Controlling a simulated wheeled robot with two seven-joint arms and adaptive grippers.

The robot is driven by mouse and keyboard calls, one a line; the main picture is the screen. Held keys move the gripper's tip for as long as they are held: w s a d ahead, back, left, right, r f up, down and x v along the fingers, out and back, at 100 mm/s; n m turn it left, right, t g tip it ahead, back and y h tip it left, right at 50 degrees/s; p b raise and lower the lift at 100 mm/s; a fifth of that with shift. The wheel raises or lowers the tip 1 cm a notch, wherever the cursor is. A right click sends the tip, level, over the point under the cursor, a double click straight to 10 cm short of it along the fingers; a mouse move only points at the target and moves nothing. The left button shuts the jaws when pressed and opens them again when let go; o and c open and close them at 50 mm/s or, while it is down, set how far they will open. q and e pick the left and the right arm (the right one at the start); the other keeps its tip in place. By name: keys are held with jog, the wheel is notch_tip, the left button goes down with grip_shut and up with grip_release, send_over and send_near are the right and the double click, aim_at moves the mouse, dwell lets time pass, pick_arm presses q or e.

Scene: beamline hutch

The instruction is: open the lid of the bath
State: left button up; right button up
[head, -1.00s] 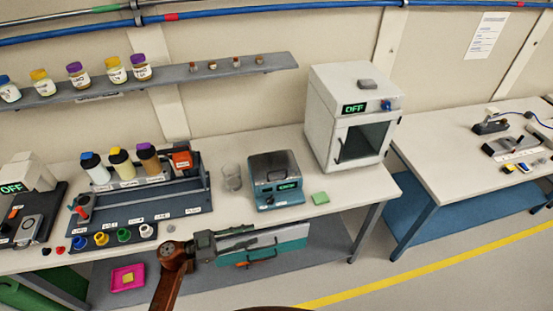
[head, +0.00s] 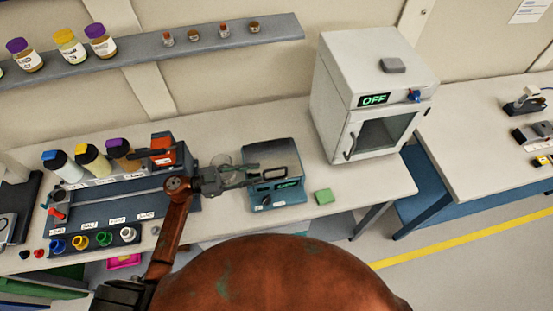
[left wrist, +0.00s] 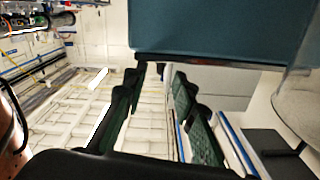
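The bath (head: 275,203) is a teal box with a dark lid and a lit display on its front, standing on the bench in the middle of the head view. Its lid (head: 268,152) looks shut and has a dark handle (head: 290,172). My left gripper (head: 250,178) is at the bath's left side, pointing right towards it. In the left wrist view its dark green fingers (left wrist: 160,78) stand apart with nothing between them. A teal wall of the bath (left wrist: 215,30) fills the top of that view, just beyond the fingertips. Contact cannot be told. My right gripper is out of view.
A bottle rack (head: 130,193) is to the left, a green pad (head: 324,196) right of the bath, and a white oven (head: 365,105) behind right.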

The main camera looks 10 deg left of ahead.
aim_at(267, 171)
pick_arm(q)
jog(key=shift+w+d, duration=0.2)
jog(key=x, duration=0.7)
jog(key=shift+d+p, duration=0.2)
jog(key=shift+p, duration=0.15)
jog(key=shift+c, duration=0.4)
grip_shut()
